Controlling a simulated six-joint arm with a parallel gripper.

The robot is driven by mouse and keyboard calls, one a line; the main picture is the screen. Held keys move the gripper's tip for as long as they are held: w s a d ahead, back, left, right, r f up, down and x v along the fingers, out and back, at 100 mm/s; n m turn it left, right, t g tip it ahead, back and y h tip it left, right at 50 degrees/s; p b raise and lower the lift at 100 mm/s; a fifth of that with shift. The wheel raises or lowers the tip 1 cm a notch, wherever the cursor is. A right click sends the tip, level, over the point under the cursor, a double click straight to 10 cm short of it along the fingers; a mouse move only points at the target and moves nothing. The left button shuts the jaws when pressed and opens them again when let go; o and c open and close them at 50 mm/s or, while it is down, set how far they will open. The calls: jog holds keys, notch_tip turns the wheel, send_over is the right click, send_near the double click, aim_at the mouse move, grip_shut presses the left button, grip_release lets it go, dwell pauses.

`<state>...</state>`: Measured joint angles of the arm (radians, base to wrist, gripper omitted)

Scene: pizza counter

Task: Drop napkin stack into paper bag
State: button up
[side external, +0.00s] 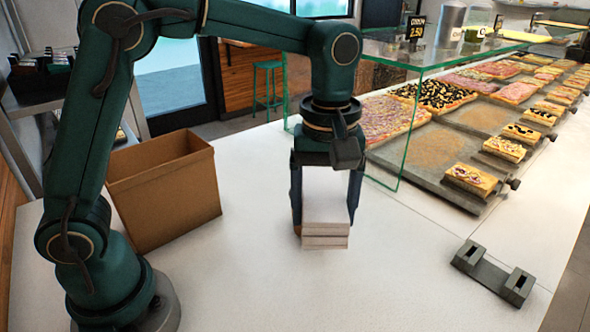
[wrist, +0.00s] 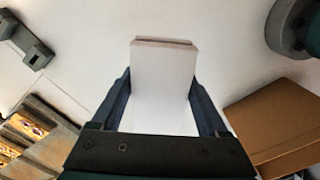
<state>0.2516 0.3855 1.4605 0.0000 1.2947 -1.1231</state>
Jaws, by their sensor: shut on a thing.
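The white napkin stack (side external: 326,236) is between the fingers of my gripper (side external: 326,215) in the side external view. My gripper is shut on it, with one finger on each side. The stack also shows in the wrist view (wrist: 163,85), between the two dark fingers of my gripper (wrist: 163,100). Its lower end is at or close to the counter; I cannot tell whether it touches. The brown paper bag (side external: 165,200) stands upright and open-topped on the counter, left of my gripper. In the wrist view the bag (wrist: 280,125) is at the lower right.
A glass guard (side external: 410,130) and trays of pizza (side external: 425,165) stand to the right of my gripper. A dark two-slotted holder (side external: 493,272) lies at the front right. The white counter (side external: 400,285) is clear between the bag and my gripper and in front.

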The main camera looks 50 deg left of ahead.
jog(key=a+r+n, duration=0.3)
jog(key=a+n, duration=0.6)
jog(key=a, duration=0.1)
jog(key=n, duration=1.8)
send_near(160, 145)
jog(key=d+r, duration=0.1)
jog(key=d, duration=0.5)
jog(key=shift+s+a, duration=0.25)
jog(key=shift+s, duration=0.2)
jog(key=shift+f, duration=4.2)
